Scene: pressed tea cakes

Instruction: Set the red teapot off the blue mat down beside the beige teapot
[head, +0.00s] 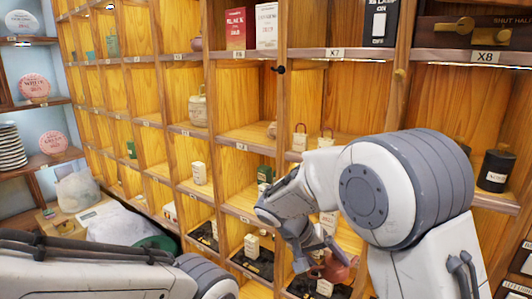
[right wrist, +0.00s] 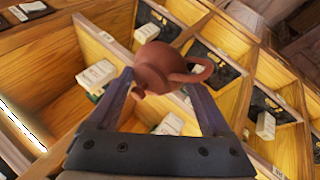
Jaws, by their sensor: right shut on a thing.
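The red teapot (head: 341,268) is at the lower middle of the head view, partly covered by my right gripper (head: 322,256). In the right wrist view the teapot (right wrist: 158,66) sits between the fingertips of my right gripper (right wrist: 165,88), which is shut on it, with its loop handle to the right. It looks tilted in that view. A beige pot with a top handle (head: 198,109) stands in a cubby left of centre; I cannot tell for sure that it is the beige teapot. No mat is clearly blue. My left gripper is out of view.
Wooden cubbies with upright dividers and shelf edges fill the view. Lower cubbies hold dark mats (head: 251,264) with pale boxes (head: 252,245). A dark canister (head: 495,171) stands on the right. A cubby (head: 245,100) near the centre looks empty.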

